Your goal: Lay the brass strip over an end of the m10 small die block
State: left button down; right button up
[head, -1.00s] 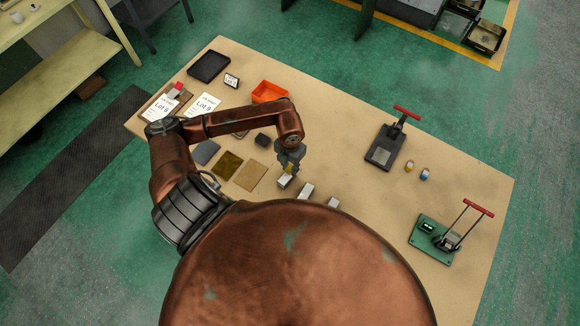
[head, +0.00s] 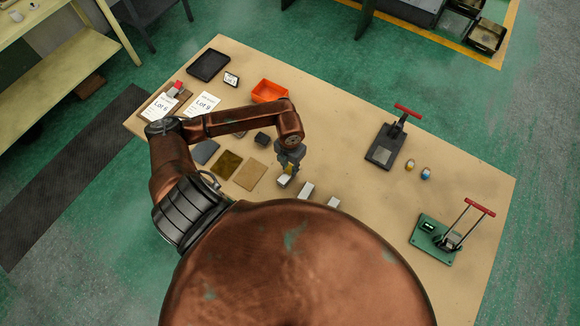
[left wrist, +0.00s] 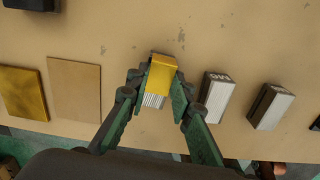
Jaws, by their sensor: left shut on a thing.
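My left gripper (head: 288,166) is shut on the brass strip (left wrist: 162,72), a small yellow plate held between the fingertips in the left wrist view. The gripper there (left wrist: 159,84) points down at a silver die block (left wrist: 153,101) with a ridged face. The strip covers the upper end of this block in that view; I cannot tell whether it touches. The block also shows in the head view (head: 283,182) under the gripper. Its marking is hidden, so I cannot read whether it is the m10 small one. My right gripper is not in view.
Two more silver blocks (left wrist: 216,97) (left wrist: 270,106) stand to the right, their markings unreadable. A tan plate (head: 250,175) and a brass-coloured plate (head: 226,165) lie left. An orange bin (head: 269,91) stands behind.

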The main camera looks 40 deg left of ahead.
aim_at(290, 169)
pick_arm(q)
jog(key=shift+f+b, duration=0.3)
jog(key=shift+f, duration=0.05)
jog(key=c, duration=1.6)
grip_release()
jog(key=shift+r, duration=0.1)
notch_tip(290, 169, up, 12)
jog(key=shift+f, duration=0.1)
